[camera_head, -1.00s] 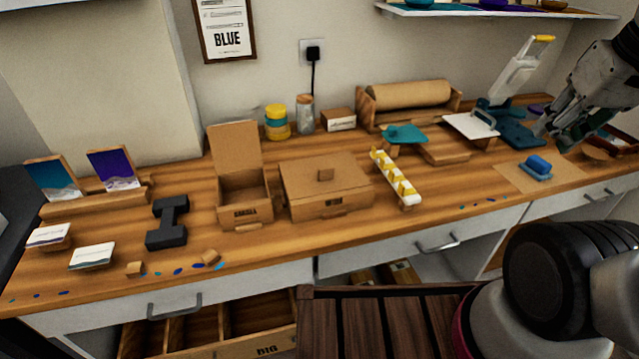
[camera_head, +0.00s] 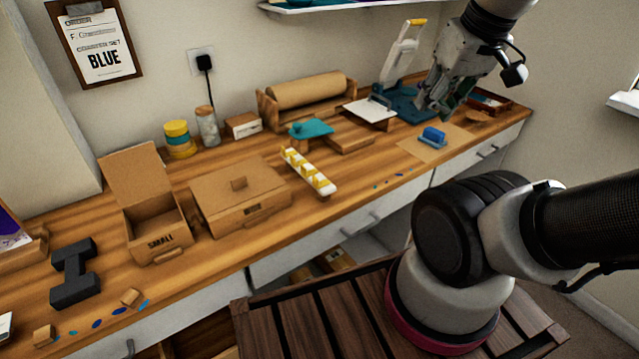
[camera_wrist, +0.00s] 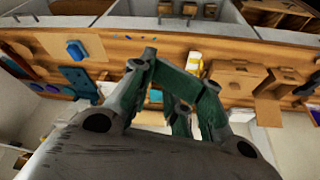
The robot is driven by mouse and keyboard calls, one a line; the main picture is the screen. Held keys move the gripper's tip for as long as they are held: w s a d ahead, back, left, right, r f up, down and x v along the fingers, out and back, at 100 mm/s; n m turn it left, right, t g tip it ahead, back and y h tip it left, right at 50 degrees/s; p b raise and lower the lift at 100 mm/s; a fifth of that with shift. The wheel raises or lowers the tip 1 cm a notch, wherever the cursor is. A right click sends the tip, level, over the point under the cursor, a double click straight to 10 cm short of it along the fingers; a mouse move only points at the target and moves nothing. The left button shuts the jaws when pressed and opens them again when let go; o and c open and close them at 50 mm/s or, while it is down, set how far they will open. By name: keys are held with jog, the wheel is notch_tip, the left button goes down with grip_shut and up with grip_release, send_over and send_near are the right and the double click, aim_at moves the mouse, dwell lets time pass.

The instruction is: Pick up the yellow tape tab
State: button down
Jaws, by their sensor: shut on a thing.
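Several yellow tape tabs (camera_head: 308,168) sit in a row on a white strip, which lies near the middle of the bench. The strip also shows, small, in the wrist view (camera_wrist: 195,62). My gripper (camera_head: 437,106) is at the upper right of the head view, in front of the white lever press and well to the right of the strip. Its dark green fingers also show in the wrist view (camera_wrist: 178,95). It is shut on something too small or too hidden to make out. No yellow shows between the fingers.
Left of the strip are a closed cardboard box (camera_head: 240,198) and an open box marked SMALL (camera_head: 152,222). Behind are a teal-topped stand (camera_head: 310,129) and a paper roll (camera_head: 308,92). A blue block (camera_head: 433,136) lies on a brown sheet at right. The lever press (camera_head: 402,55) stands close to my gripper.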

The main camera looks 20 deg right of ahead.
jog(key=c, duration=1.6)
grip_release()
jog(key=o, duration=0.3)
jog(key=shift+f, duration=0.25)
jog(key=shift+o, duration=0.3)
jog(key=w+f+g, duration=0.1)
jog(key=w+a+f+g, duration=0.1)
jog(key=f, duration=0.1)
jog(key=w+f+g, duration=0.1)
jog(key=shift+w+a+f, duration=0.25)
jog(key=n+g+y, duration=0.2)
jog(key=n+y, duration=0.2)
jog(key=n, duration=1.7)
send_over(322, 180)
jog(key=d, duration=0.2)
notch_tip(322, 180, down, 11)
jog(key=x, duration=0.5)
jog(key=s+a+x, duration=0.1)
jog(key=x, duration=0.1)
jog(key=shift+a+f, duration=0.1)
jog(key=shift+f, duration=0.05)
